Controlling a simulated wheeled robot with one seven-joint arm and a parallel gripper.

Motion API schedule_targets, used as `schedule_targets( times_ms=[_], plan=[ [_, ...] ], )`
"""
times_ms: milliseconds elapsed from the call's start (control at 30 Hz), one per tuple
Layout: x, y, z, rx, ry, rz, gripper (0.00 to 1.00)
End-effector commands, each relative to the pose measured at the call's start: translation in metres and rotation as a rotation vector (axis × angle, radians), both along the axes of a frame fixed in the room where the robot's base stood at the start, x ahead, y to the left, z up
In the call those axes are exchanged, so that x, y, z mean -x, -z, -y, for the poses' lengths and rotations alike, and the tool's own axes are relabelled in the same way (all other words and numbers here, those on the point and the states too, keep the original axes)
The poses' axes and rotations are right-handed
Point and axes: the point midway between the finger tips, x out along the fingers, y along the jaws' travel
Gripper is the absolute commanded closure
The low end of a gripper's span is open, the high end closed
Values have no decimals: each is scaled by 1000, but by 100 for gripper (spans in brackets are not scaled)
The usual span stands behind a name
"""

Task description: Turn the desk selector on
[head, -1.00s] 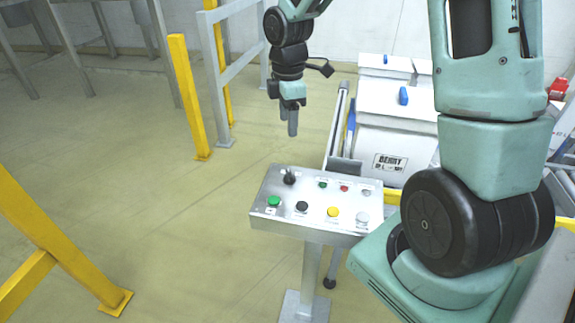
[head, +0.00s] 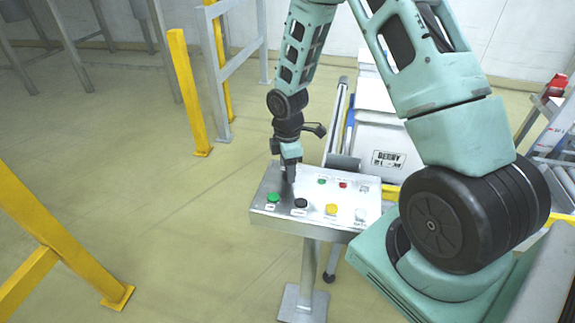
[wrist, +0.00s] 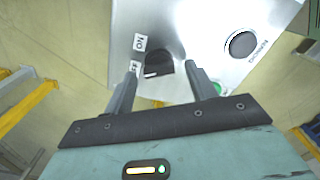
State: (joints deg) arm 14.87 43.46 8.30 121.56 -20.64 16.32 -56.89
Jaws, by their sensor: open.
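The control desk (head: 262,203) is a silver panel on a post, with several coloured buttons on its sloped top. The desk selector is a dark knob at the panel's back left corner. In the head view my gripper (head: 289,180) covers it, pointing down over that corner. In the wrist view the black selector (wrist: 157,64) lies between my two fingers, near the fingertips. White labels sit beside it, one reading "ON" upside down. My gripper (wrist: 161,72) is open, a finger on each side of the knob. I cannot tell whether the fingers touch it.
A green button (head: 273,197) is close in front of my gripper, with a black button (head: 301,203) and a yellow button (head: 331,209) to its right. A small red button (head: 343,185) is at the back. A white box (head: 385,150) and conveyor stand behind the panel.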

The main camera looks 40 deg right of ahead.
Motion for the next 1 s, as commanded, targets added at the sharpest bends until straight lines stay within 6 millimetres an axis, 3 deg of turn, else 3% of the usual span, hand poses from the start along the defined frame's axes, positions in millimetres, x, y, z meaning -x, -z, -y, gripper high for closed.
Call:
schedule_targets(
  times_ms=[267, 400, 433, 767, 1000],
  plan=[
    [0, 1, 0, 0, 0, 1, 44],
    [0, 1, 0, 0, 0, 1, 83],
    [0, 1, 0, 0, 0, 1, 88],
    [0, 1, 0, 0, 29, 1, 88],
    [-1, 1, 0, 1, 152, 0, 88]
  ],
)
